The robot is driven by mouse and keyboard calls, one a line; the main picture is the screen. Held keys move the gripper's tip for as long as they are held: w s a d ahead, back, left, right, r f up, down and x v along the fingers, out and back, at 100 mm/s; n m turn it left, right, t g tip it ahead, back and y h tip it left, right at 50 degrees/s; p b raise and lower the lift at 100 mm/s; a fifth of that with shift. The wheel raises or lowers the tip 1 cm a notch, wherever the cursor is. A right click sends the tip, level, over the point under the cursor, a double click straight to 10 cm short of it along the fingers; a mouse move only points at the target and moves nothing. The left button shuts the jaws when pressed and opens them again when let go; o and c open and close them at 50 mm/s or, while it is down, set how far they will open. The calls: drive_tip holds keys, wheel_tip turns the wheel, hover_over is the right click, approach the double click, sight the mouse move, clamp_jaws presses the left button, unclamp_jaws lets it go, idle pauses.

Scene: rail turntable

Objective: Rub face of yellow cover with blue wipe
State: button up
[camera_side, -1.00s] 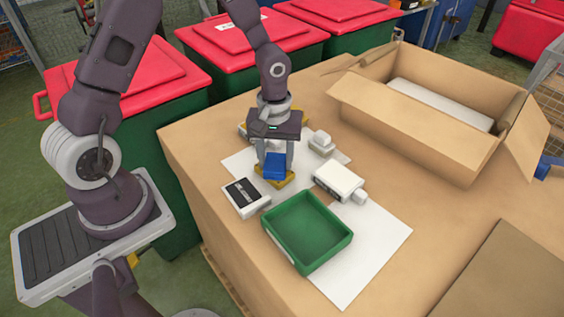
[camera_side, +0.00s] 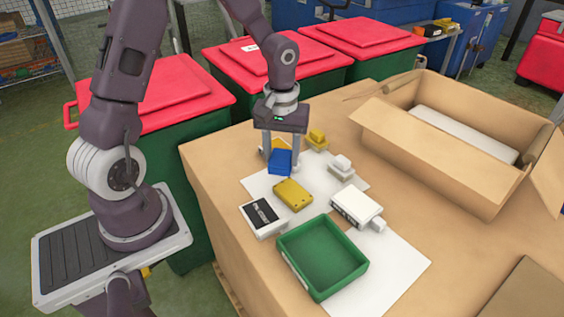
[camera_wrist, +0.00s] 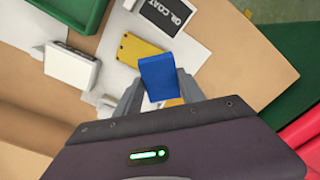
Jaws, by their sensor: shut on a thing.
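The yellow cover (camera_side: 292,194) lies flat on a white sheet, its upper face bare. It also shows in the wrist view (camera_wrist: 136,50). My gripper (camera_side: 280,160) is shut on the blue wipe (camera_side: 280,163), a blue block that shows between the fingers in the wrist view (camera_wrist: 158,76). In the side view the wipe is behind the cover, toward the back of the sheet. In the wrist view it overlaps the cover's near edge, hiding part of it. I cannot tell exactly how high the wipe is above the sheet.
A green tray (camera_side: 322,289), a black-and-white labelled box (camera_side: 262,217) and a white device (camera_side: 357,207) surround the cover. A small white block (camera_side: 342,167) and a yellow piece (camera_side: 316,139) stand behind. A large open carton (camera_side: 432,165) is at the right.

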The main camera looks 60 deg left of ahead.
drive_tip(key=shift+r, duration=1.55)
